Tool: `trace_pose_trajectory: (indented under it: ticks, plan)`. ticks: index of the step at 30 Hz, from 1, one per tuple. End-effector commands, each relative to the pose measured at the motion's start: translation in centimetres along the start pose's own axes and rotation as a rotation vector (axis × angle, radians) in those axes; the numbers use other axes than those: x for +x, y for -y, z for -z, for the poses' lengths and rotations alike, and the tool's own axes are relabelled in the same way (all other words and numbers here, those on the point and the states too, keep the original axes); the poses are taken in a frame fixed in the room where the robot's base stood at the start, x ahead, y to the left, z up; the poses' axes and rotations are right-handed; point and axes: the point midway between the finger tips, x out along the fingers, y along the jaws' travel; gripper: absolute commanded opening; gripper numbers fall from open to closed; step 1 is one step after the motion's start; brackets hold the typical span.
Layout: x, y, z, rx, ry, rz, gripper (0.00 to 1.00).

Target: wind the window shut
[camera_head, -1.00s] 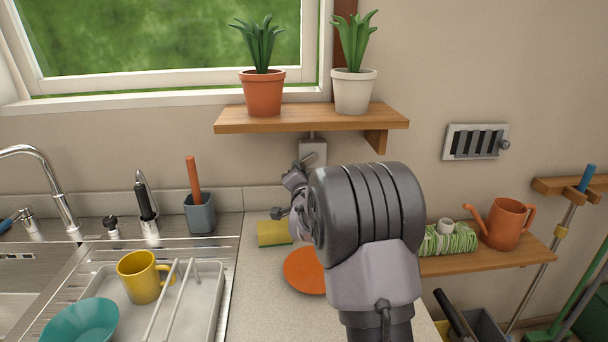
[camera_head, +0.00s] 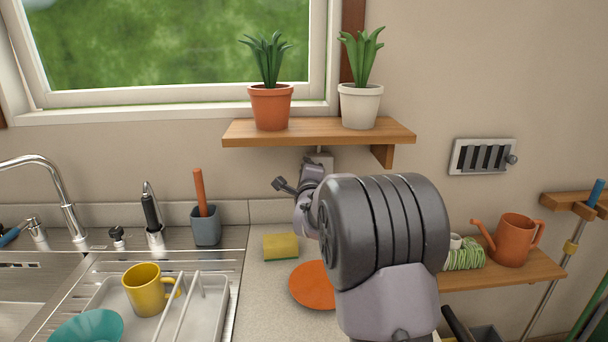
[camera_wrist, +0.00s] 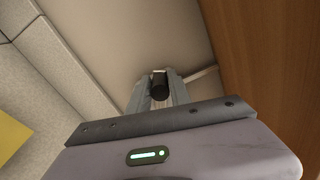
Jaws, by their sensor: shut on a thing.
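The window (camera_head: 170,96) has a white frame and fills the upper left of the head view, with green outdoors behind the glass. Its sash sits close to the frame along the bottom. A small grey winder housing (camera_head: 321,158) is fixed to the wall under the wooden shelf, partly hidden by my gripper. My gripper (camera_head: 308,180) is at the housing, below the shelf. In the wrist view, a black crank knob (camera_wrist: 160,84) sits between my fingers, which are shut on it. The crank arm is mostly hidden by my gripper and wrist.
The shelf (camera_head: 240,132) carries a terracotta pot (camera_head: 270,108) and a white pot (camera_head: 360,107), both planted, just above my gripper. A yellow sponge (camera_head: 281,247) and orange plate (camera_head: 313,287) lie on the counter below. A dish rack and sink stand left.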

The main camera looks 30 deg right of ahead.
Motion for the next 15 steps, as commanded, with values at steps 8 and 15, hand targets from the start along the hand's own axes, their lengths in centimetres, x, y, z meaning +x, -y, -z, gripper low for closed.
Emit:
trace_pose_trajectory:
  ticks: [8, 15]
  plan:
    - [0.0, 1.6, 0.5, 0.257, 0.0, 0.009, 0.0]
    - [0.0, 2.5, 1.1, 0.484, 0.0, 0.008, 0.0]
